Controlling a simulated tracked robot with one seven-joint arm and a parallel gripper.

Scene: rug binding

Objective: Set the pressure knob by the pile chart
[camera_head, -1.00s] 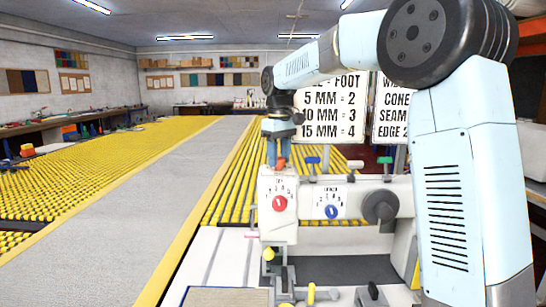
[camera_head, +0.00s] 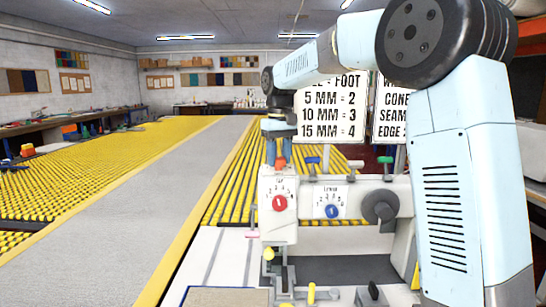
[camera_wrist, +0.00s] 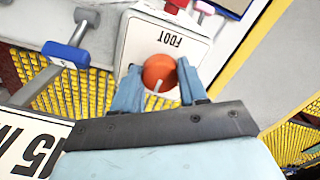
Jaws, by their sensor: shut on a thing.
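The orange pressure knob (camera_wrist: 160,70) sits on top of the white machine head, beside the label FOOT, with a pale pointer line on its near side. My gripper (camera_wrist: 160,88) comes down from above with its blue fingers on either side of the knob, shut on it. In the head view the gripper (camera_head: 281,150) and knob (camera_head: 281,163) are small and the knob is partly covered. The pile chart (camera_head: 330,105) stands behind the machine and reads 5 MM = 2, 10 MM = 3, 15 MM = 4; my arm covers part of its heading. The knob's scale is not readable.
The machine front has a red dial (camera_head: 279,203) and a blue dial (camera_head: 331,211). A dark handwheel (camera_head: 380,207) is at its right. A blue-topped lever (camera_wrist: 66,54) stands close to my gripper. A second sign (camera_head: 392,108) is partly behind my arm. Grey carpet (camera_head: 130,195) lies left.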

